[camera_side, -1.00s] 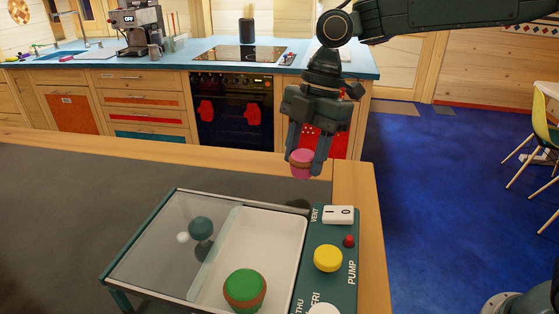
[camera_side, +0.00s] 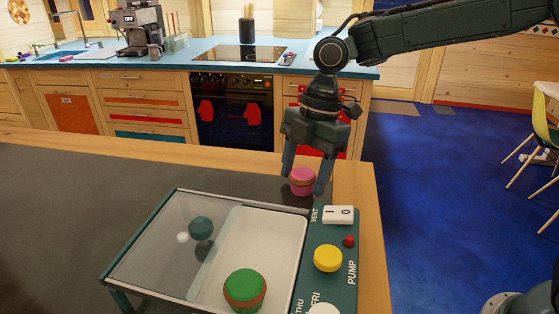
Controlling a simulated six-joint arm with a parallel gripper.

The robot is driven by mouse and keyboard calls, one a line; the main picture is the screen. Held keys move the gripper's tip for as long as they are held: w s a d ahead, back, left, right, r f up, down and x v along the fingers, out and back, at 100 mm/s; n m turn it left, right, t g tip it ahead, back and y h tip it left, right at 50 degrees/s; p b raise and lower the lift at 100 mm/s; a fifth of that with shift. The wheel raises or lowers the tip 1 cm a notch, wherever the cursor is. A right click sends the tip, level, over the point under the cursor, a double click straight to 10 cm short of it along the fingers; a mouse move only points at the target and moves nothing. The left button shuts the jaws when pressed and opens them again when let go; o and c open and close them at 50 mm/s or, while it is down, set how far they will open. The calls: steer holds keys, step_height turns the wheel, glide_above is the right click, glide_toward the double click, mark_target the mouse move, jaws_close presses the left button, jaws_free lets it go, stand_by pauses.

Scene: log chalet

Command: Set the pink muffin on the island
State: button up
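The pink muffin (camera_side: 302,181), with a brown base, sits upright on the dark top of the island (camera_side: 70,210), near its far right corner, just behind the box with the controls. My gripper (camera_side: 305,184) points down over it, with one finger on each side. The fingers look spread, with a slight gap beside the muffin, so the gripper appears open around it. The muffin's underside is hidden.
A teal-framed box with a glass lid (camera_side: 165,240) and a white tray (camera_side: 262,235) stands in front. A green muffin (camera_side: 245,290) lies in the tray. A control panel (camera_side: 330,285) with buttons is at its right. The island's left part is clear.

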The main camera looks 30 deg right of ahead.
steer(key=shift+r, duration=0.15)
steer(key=shift+v, duration=3.7)
steer(key=shift+s+r, duration=0.1)
steer(key=shift+r, duration=0.05)
steer(key=s+d+r+m+t, duration=0.35)
steer(key=s+d+m, duration=0.35)
steer(key=s+m, duration=0.4)
steer(key=s+d+f+m+t+h, duration=0.1)
steer(key=s+d+f+m, duration=0.1)
steer(key=s+d+m, duration=0.1)
steer(key=s+d+f+m+h, duration=0.1)
steer(key=s+d+f+m, duration=0.1)
steer(key=s, duration=0.3)
steer(key=s+d+f+m+t+h, duration=0.1)
steer(key=s+d+m, duration=0.3)
steer(key=shift+s+f+t, duration=0.25)
steer(key=shift+f+t, duration=0.1)
steer(key=shift+f, duration=0.05)
